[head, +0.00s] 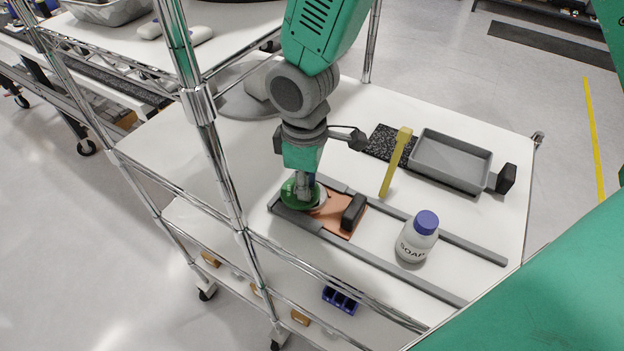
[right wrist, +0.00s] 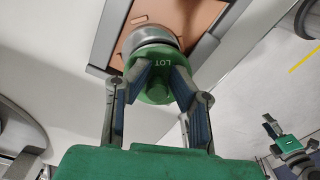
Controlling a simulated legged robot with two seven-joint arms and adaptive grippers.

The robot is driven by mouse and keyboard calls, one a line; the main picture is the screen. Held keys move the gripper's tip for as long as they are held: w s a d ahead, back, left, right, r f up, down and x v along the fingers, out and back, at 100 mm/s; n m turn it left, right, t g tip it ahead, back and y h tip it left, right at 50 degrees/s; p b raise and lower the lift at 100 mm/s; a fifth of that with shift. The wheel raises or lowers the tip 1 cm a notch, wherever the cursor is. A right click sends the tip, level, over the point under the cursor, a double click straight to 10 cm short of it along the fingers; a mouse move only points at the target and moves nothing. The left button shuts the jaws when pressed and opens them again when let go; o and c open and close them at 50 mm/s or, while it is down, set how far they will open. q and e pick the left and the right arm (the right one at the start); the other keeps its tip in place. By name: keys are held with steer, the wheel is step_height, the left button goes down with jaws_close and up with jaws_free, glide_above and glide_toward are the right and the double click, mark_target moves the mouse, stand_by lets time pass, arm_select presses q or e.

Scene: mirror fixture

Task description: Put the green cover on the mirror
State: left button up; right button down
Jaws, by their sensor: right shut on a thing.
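The round green cover (head: 292,197) is at the left end of the grey fixture in the head view. My right gripper (head: 303,190) points down and is shut on it; in the right wrist view the fingers (right wrist: 158,76) close on the green cover (right wrist: 154,92), marked "LOT". The mirror, a silvery round piece (right wrist: 148,38), sits against the orange plate (right wrist: 180,12), right by the cover. I cannot tell whether the cover is seated or just touching. What looks like my left gripper (right wrist: 271,127) is small and far off at the lower right of the wrist view.
A white soap bottle (head: 418,240) with a blue cap stands between the fixture rails (head: 455,247). A black block (head: 353,212) is on the orange plate (head: 337,222). Behind are a yellow tool (head: 396,162) and a grey tray (head: 452,160). Chrome shelf posts (head: 222,175) stand at left.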

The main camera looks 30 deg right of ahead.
mark_target(323, 192)
steer(key=shift+a, duration=0.35)
steer(key=shift+d+f, duration=0.1)
steer(key=shift+d, duration=0.65)
steer(key=shift+d+f, duration=0.15)
steer(key=shift+d, duration=0.6)
steer(key=shift+a, duration=0.4)
steer(key=shift+s+a, duration=0.1)
steer(key=shift+a, duration=0.05)
steer(key=shift+d, duration=0.35)
steer(key=shift+d+f, duration=0.2)
steer(key=shift+d, duration=0.55)
steer(key=shift+a+r, duration=0.15)
steer(key=shift+a, duration=0.8)
steer(key=shift+d+p, duration=0.25)
steer(key=shift+p, duration=0.15)
arm_select(q)
steer(key=shift+d+r, duration=0.2)
steer(key=shift+r, duration=0.25)
arm_select(e)
steer(key=shift+a, duration=0.1)
